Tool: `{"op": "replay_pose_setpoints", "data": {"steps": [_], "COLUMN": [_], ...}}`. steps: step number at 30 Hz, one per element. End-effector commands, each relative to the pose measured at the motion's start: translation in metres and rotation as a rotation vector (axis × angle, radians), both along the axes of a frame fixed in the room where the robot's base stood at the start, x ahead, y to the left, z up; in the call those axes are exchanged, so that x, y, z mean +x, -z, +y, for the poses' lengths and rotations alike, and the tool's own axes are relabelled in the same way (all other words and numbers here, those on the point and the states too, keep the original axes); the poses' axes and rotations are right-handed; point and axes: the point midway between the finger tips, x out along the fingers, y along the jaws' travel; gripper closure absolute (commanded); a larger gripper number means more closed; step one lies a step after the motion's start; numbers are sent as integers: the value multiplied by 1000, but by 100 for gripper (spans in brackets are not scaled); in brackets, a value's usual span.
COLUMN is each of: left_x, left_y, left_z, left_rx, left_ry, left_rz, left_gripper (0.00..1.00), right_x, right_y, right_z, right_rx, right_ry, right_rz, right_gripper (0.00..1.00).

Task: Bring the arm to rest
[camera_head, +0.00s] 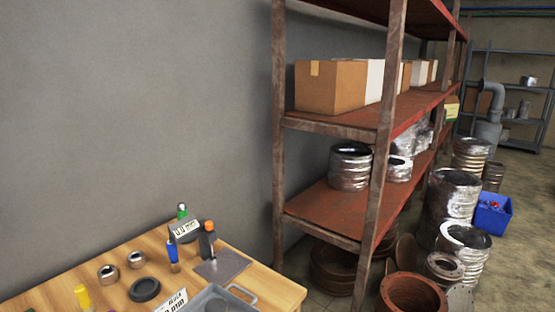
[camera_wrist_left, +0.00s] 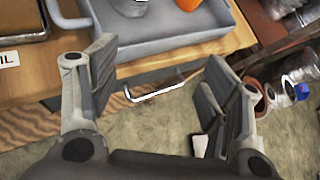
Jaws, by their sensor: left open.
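My left gripper (camera_wrist_left: 158,62) is open in the left wrist view, with its two fingers wide apart and nothing between them. It is near the edge of the wooden table (camera_wrist_left: 215,57) and a grey tray (camera_wrist_left: 175,42). A curved pale handle (camera_wrist_left: 155,92) shows in the gap beyond the fingers; I cannot tell whether it is touched. No arm shows in the head view, and my right gripper is not in view.
The wooden table (camera_head: 60,292) holds the grey tray (camera_head: 210,299), several coloured-handled tools, metal rings and a black ring (camera_head: 145,289). A rusty shelf (camera_head: 330,205) with boxes stands right of it. Metal drums and a blue bin (camera_head: 493,216) are on the floor.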

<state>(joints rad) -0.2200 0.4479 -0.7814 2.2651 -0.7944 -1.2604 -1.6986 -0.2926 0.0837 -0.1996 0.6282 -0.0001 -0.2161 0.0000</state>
Motion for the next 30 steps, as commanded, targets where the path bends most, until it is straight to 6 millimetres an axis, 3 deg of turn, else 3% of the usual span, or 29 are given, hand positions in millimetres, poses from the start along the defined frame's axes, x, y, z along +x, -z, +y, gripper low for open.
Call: {"op": "replay_pose_setpoints", "data": {"steps": [5,11,15,21,30], "left_x": [-9,-26,-50,-87,-130], "left_y": [9,24,39,52,59], "left_z": [10,25,38,50,55], "left_rx": [-225,-581,-925,-1323,-1643], "left_ry": [-167,-469,-819,-1328,-1899], "left_rz": [46,109,156,174,127], "left_gripper": [30,30,30,30,30], "right_x": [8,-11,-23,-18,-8], "right_y": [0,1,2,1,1], "right_z": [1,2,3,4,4], "right_rx": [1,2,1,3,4], "right_ry": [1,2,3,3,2], "right_rz": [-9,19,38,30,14], "right_gripper": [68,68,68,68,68]}}
